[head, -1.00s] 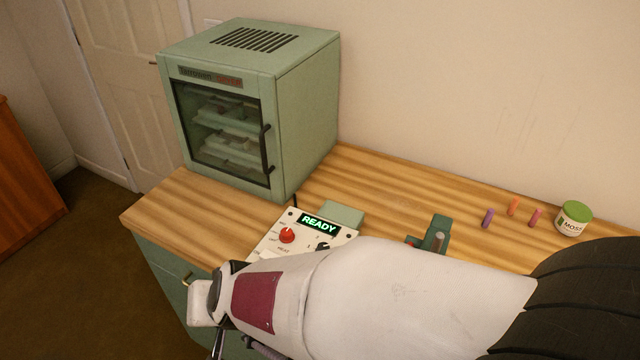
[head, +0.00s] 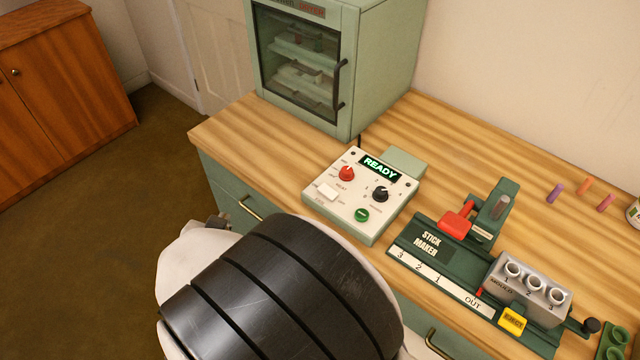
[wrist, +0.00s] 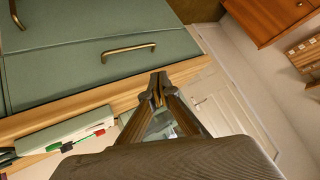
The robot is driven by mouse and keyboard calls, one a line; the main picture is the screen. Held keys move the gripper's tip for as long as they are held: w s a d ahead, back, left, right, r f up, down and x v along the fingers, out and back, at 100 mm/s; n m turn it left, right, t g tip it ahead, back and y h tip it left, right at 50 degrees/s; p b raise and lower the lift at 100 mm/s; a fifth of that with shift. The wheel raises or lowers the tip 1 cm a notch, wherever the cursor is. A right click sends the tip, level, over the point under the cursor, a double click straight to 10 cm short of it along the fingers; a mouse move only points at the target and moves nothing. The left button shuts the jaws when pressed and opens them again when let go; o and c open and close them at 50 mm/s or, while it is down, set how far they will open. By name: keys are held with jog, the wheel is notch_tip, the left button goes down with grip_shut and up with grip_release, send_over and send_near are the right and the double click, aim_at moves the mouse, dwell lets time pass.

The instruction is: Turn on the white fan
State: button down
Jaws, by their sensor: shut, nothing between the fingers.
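The control box (head: 313,195) sits on the wooden worktop, its green display reading READY. On its sloped face are a red knob (head: 346,174), a black knob (head: 380,194), a white rocker switch (head: 328,191) at lower left and a green button (head: 362,215). The small lettering by the switch is too small to read surely. No separate fan shows. In the wrist view the box (wrist: 75,132) is edge-on at the left. My gripper (wrist: 157,90) is shut and empty, apart from the box. In the head view my arm shows but not my fingertips.
A green oven-like cabinet (head: 380,70) stands behind the box. The green stick maker (head: 412,262) with a grey mould (head: 535,297) lies right of it. Coloured sticks (head: 586,187) lie further right. Drawers with brass handles (wrist: 128,50) face the front.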

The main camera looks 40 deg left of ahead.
jog(key=w+d+r+m+t+h, duration=0.5)
jog(key=w+d+r+t+h, duration=0.2)
jog(key=w+d+t, duration=0.1)
jog(key=w+d, duration=0.1)
jog(key=d, duration=0.1)
jog(key=shift+d+r+m, duration=0.3)
jog(key=shift+d, duration=0.1)
jog(key=shift+w, duration=0.1)
send_over(317, 198)
jog(key=shift+d+f, duration=0.2)
jog(key=shift+f, duration=0.45)
jog(key=shift+d+f, duration=0.15)
jog(key=shift+f, duration=0.45)
jog(key=shift+a+f, duration=0.15)
jog(key=shift+f, duration=0.7)
jog(key=shift+a+f, duration=0.15)
jog(key=shift+f, duration=0.95)
